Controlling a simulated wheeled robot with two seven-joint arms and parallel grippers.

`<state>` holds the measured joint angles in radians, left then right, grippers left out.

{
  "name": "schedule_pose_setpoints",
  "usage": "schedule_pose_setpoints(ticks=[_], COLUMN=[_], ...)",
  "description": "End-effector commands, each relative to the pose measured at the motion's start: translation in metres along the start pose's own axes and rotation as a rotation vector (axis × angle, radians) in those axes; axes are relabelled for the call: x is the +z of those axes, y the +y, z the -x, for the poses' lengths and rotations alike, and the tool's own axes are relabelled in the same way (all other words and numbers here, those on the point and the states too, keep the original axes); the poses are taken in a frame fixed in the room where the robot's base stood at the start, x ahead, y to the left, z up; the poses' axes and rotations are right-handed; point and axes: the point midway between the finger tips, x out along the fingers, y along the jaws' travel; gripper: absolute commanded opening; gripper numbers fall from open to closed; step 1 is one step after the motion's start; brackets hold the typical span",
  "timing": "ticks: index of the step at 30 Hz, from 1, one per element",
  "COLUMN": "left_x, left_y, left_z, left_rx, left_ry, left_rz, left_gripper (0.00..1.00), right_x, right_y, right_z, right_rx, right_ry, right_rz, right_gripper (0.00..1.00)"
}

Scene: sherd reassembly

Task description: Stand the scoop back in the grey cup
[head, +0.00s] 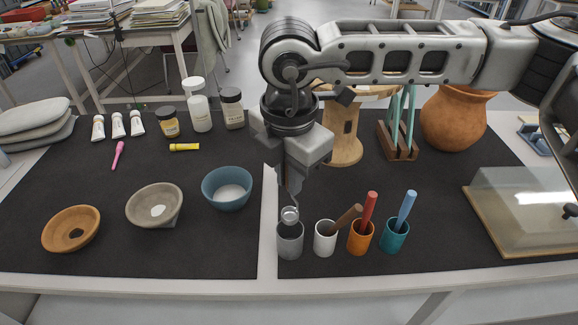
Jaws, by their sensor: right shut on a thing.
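The grey cup (290,245) stands upright at the left end of a row of cups near the front edge of the right dark mat. My right gripper (291,192) points down directly above it, shut on the scoop. The scoop (289,215) shows as a small, pale, shiny round piece between the fingers and the cup's mouth. Its upper part is hidden by the gripper. I cannot tell whether its lower end is inside the rim or just above it. My left gripper is not in view.
Close to the right stand a white cup (325,243) with a leaning brown-handled tool, an orange cup (361,241) and a teal cup (394,240). Bowls, including a blue bowl (227,194), sit left. A clear-lidded box (525,215) is far right.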

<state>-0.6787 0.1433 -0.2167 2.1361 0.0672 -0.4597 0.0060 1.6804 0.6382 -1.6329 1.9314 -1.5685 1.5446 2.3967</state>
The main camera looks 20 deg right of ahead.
Motion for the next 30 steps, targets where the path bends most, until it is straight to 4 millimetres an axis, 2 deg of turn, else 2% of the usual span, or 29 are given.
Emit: schedule_pose_setpoints(ticks=[9, 30], left_x=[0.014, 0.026], left_y=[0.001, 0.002], left_z=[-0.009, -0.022], left_rx=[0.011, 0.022], left_ry=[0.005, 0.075], left_rz=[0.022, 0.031], left_gripper=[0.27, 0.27], right_x=[-0.002, -0.005], right_y=[-0.002, -0.004], right_z=[-0.031, -0.082], right_rx=[0.000, 0.001], right_ry=[0.001, 0.001], right_rz=[0.001, 0.001], right_gripper=[0.00, 0.00])
